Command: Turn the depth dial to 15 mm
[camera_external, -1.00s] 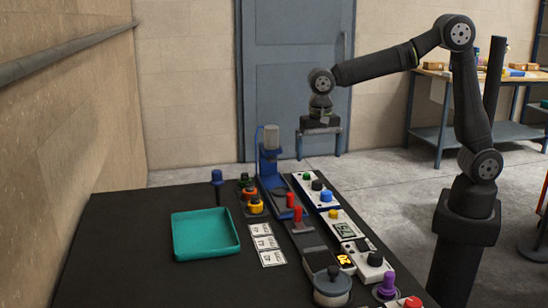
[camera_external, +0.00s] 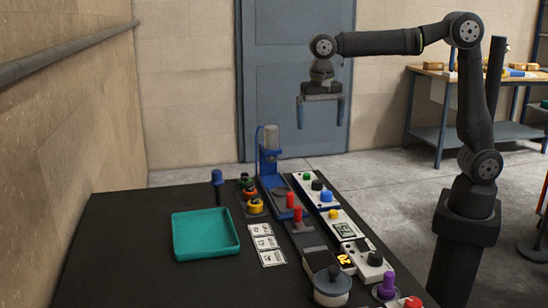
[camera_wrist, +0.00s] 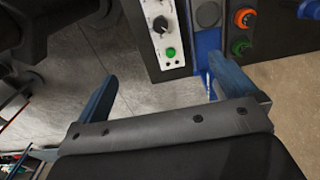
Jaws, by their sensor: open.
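A black knob on a white panel is in the wrist view (camera_wrist: 162,24), with markings around it and a green button (camera_wrist: 170,52) beside it. The same knob appears small in the external view (camera_external: 317,185). Another black knob (camera_external: 375,259) sits on a white box nearer the camera. I cannot tell which knob is the depth dial, and no 15 mm mark is readable. My gripper (camera_external: 320,124) is open and empty, high above the far end of the table and apart from both knobs. Its two spread fingers also show in the wrist view (camera_wrist: 163,70).
The blue press (camera_external: 268,160) stands at the table's far end. Red-topped posts, a purple knob (camera_external: 387,286) and a round lidded pot (camera_external: 331,289) crowd the right side. A teal tray (camera_external: 205,253) and white cards (camera_external: 265,243) lie left. The dark tabletop's left part is clear.

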